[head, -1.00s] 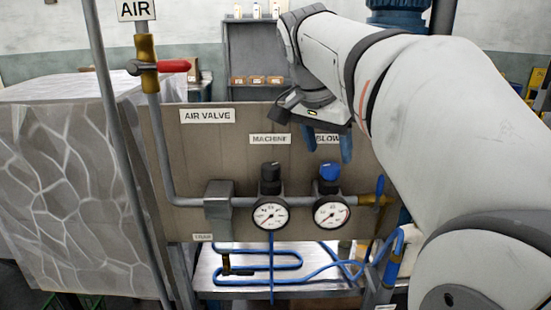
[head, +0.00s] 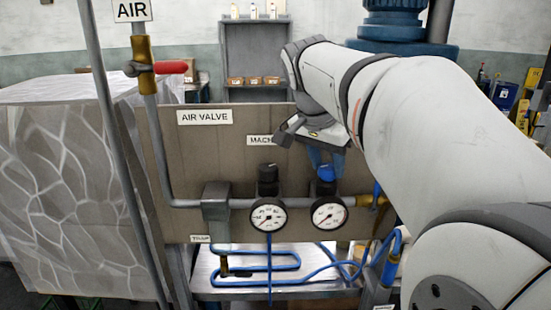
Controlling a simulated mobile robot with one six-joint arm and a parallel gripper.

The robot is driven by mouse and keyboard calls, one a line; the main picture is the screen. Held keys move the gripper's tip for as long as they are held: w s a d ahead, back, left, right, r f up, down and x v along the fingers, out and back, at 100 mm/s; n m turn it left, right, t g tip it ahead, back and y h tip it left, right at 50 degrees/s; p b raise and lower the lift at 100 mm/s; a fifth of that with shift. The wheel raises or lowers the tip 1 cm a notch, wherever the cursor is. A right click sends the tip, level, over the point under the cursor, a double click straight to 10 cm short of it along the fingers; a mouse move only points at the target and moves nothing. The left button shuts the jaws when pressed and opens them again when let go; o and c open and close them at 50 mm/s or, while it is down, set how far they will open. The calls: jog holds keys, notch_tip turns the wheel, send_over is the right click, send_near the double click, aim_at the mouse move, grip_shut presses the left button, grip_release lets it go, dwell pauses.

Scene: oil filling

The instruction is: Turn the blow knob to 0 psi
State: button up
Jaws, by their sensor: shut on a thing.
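The blow knob (head: 326,174) is the blue cap on top of the right gauge (head: 328,213). My gripper (head: 326,164) comes down from above, its blue fingers shut on this knob. The fingers hide part of the knob. The right gauge has a white face, and its red needle appears to point to the lower left; the numbers are too small to read. The BLOW label is hidden behind my gripper.
The machine gauge (head: 268,215) with its black knob (head: 267,173) stands close on the left. Both sit on a grey pipe before a brown panel (head: 165,150). A red-handled air valve (head: 170,67) is at upper left. Blue hoses (head: 285,268) run below.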

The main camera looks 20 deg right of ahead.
jog(key=c, duration=0.3)
jog(key=shift+d, duration=0.15)
jog(key=shift+f+n, duration=0.1)
jog(key=shift+n, duration=0.3)
jog(key=shift+s+n+t+y+b, duration=0.1)
jog(key=shift+n+t+y+b, duration=0.25)
jog(key=shift+n, duration=0.95)
jog(key=shift+s+n+t+y+b, duration=0.15)
jog(key=shift+n+t+y, duration=0.3)
jog(key=shift+n, duration=0.85)
jog(key=shift+w, duration=0.1)
